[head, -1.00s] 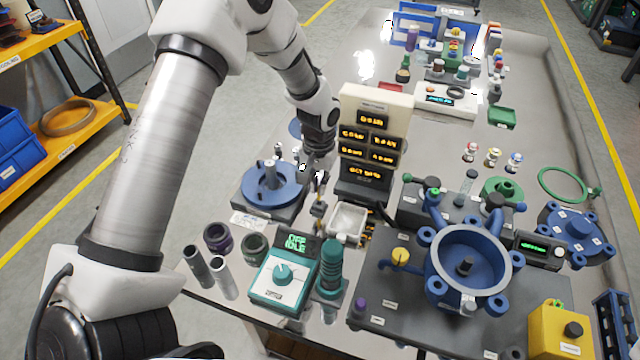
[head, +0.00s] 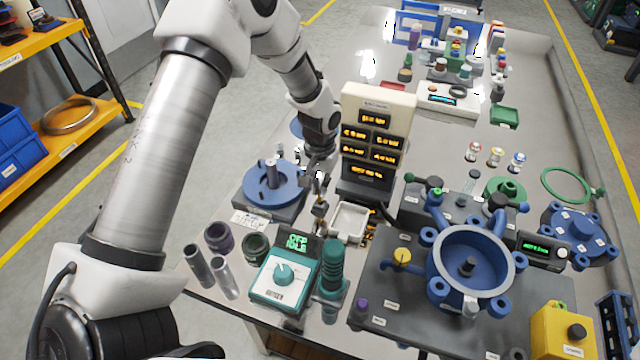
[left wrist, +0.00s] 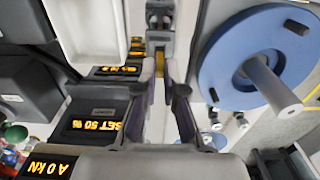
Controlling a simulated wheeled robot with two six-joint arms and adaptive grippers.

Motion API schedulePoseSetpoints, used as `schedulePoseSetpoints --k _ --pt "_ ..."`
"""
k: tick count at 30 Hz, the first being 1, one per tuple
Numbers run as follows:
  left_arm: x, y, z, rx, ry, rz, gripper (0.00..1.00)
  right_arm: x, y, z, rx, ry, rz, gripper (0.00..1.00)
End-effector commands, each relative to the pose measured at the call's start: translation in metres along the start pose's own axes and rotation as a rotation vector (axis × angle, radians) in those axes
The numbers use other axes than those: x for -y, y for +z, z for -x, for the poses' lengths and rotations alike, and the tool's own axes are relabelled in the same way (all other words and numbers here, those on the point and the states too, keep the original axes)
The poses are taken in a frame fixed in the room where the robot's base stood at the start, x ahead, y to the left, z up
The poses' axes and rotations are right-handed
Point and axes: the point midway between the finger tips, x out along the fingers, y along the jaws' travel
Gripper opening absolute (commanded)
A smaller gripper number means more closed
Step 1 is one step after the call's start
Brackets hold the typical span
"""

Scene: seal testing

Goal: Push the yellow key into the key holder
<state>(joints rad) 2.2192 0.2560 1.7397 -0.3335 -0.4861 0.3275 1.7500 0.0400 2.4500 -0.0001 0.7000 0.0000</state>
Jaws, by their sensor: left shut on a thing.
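My left gripper (head: 316,186) reaches down between the blue round fixture and the display tower. Its fingers (left wrist: 161,75) are close together in the left wrist view. What they grip is small and mostly hidden, with a yellowish bit by the fingertips in the head view; I take it for the yellow key. A small dark block with gold-coloured parts (head: 320,208) sits just below the fingertips, probably the key holder. It seems to show beyond the fingertips in the left wrist view (left wrist: 159,40). I cannot tell how deep the key sits. My right gripper is not in view.
The blue round fixture (head: 258,186) stands left of the gripper, the display tower (head: 374,105) right. A white tray (head: 350,222) is close by on the right. A teal control box (head: 283,283) and dark cups stand in front.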

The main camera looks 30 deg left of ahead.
Motion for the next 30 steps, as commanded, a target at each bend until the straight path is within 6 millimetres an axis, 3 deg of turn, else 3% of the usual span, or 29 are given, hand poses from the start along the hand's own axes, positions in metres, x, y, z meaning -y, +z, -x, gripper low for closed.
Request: schedulePoseSetpoints --k 30 --pt "-0.0002 0.0008 -0.0002 0.0 0.0 0.0 0.0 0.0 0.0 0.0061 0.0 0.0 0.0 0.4"
